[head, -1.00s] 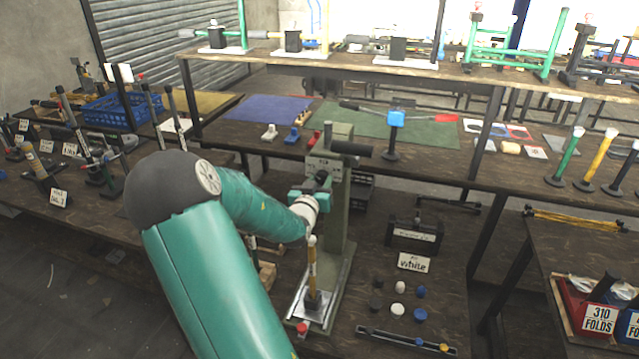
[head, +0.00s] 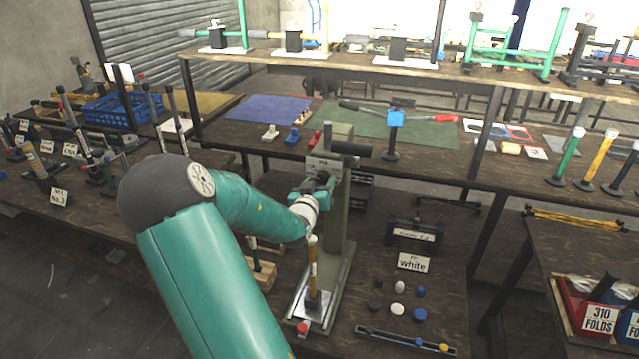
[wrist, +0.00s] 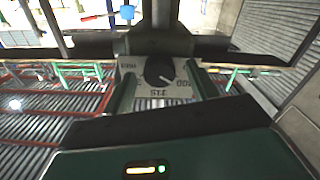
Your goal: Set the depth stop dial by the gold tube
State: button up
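The green rivet press (head: 335,205) stands on the bench in the middle of the head view. An upright gold tube (head: 312,268) stands on its light base plate. In the wrist view, the round black depth stop dial (wrist: 159,70) sits on a pale plate with printed labels, only partly legible. Its light pointer mark appears towards the lower right, near the right-hand label. My gripper (wrist: 162,90) is open, its two teal fingers apart on either side of the dial. I cannot tell whether they touch it. In the head view, my gripper (head: 322,184) is at the press head.
A sign reading "white" (head: 414,263) stands right of the press, with several small caps in front. A dark rail (head: 405,340) lies nearer. A shelf with tube frames (head: 440,72) runs above.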

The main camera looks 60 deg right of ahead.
jog(key=s+a, duration=0.2)
jog(key=a, duration=1.1)
jog(key=shift+a, duration=0.3)
jog(key=shift+s, duration=0.1)
